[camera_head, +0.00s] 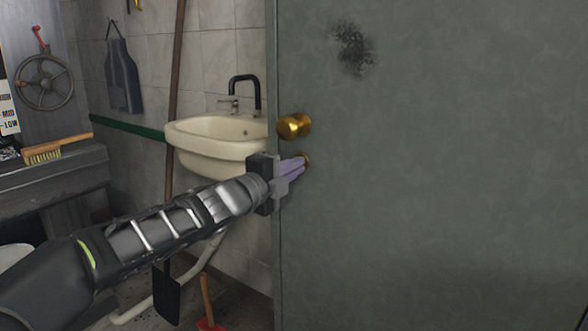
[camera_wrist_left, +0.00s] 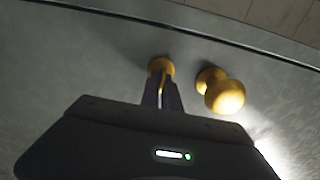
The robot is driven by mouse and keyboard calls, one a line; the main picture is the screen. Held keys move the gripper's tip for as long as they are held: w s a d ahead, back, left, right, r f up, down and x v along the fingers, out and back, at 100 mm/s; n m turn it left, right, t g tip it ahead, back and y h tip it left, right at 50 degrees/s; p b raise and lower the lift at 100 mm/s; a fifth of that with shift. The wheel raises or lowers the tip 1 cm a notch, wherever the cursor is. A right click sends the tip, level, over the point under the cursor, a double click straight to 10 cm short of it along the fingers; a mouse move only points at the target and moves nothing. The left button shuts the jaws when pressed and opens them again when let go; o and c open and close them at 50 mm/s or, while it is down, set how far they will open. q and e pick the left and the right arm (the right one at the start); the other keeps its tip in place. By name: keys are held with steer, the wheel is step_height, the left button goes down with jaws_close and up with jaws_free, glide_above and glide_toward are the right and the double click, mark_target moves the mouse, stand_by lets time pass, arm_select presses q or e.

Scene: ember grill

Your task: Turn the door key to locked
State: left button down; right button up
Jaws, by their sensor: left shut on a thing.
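A grey-green door (camera_head: 430,190) fills the right half of the head view. A round brass knob (camera_head: 294,125) sits near its left edge, and it also shows in the left wrist view (camera_wrist_left: 222,92). Below the knob is a brass lock plate (camera_head: 305,160) with the key (camera_wrist_left: 161,78) in it. My left gripper (camera_head: 299,166) is at the lock, its fingers shut on the key, which is mostly hidden between them. In the left wrist view the fingers reach up to the brass lock. My right gripper is not in view.
A cream washbasin (camera_head: 215,140) with a black tap is on the tiled wall left of the door. A wooden pole (camera_head: 174,90) stands beside it. A brush (camera_head: 57,148) lies on a dark ledge at the left. The door face to the right is clear.

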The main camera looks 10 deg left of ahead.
arm_select(q)
steer(key=c, duration=1.6)
jaws_free()
steer(key=p+v, duration=0.1)
steer(key=v, duration=0.6)
steer(key=shift+s, duration=0.4)
